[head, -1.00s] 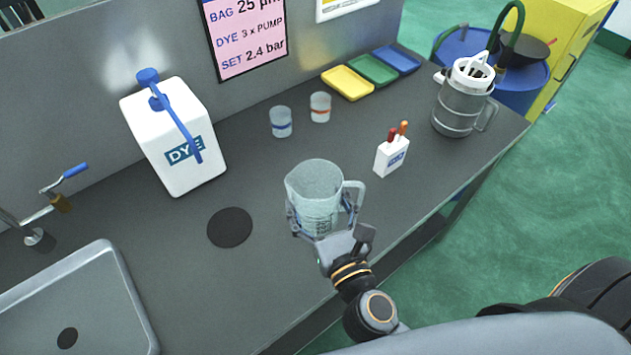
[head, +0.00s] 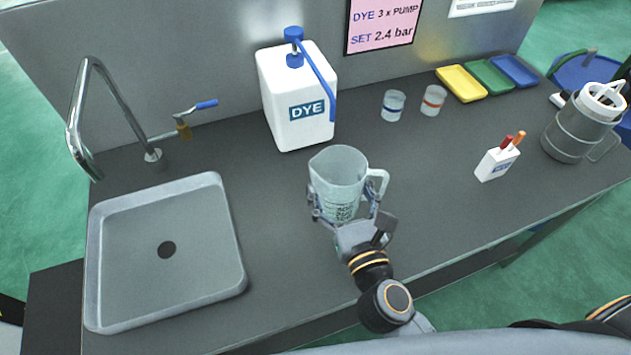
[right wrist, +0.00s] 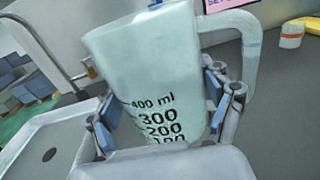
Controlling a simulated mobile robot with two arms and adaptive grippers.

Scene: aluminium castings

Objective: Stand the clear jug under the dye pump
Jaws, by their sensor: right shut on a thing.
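The clear jug (head: 338,180) is upright in the head view, its handle to the right. My right gripper (head: 343,207) is shut around its lower body. In the right wrist view the jug (right wrist: 155,75) fills the middle, with black volume marks, between my right gripper's blue-padded fingers (right wrist: 163,113). The dye pump is a white DYE container (head: 297,105) with a blue head and a blue spout (head: 318,75) slanting down to the right. The jug is in front of the container, apart from it. Whether its base touches the counter is hidden. My left gripper is out of view.
A steel sink (head: 222,240) and tap (head: 85,105) are at left. A marker holder (head: 497,162) and grey pitcher (head: 575,130) are farther right. Counter between jug and holder is clear.

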